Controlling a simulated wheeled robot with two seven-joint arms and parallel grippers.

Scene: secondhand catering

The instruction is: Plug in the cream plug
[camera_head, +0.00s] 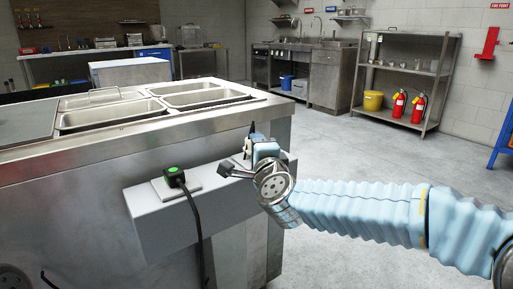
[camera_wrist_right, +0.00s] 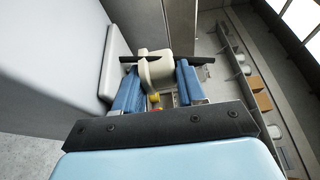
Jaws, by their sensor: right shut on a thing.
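The cream plug (camera_wrist_right: 155,68) is between the blue fingers of my right gripper (camera_wrist_right: 160,88) in the right wrist view. The gripper is shut on it. In the head view my right gripper (camera_head: 250,152) is over the right part of the grey ledge (camera_head: 160,222), and a small part of the cream plug shows at its tip. A pale socket plate (camera_wrist_right: 113,65) is just left of the plug in the wrist view; I cannot tell whether they touch. The plug's pins are hidden. My left gripper is not in view.
A black plug with a green top (camera_head: 175,175) sits in a white socket plate (camera_head: 190,188) on the ledge, its black cord (camera_head: 197,232) hanging down. The steel counter with pans (camera_head: 130,148) stands behind the ledge. Open floor lies to the right.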

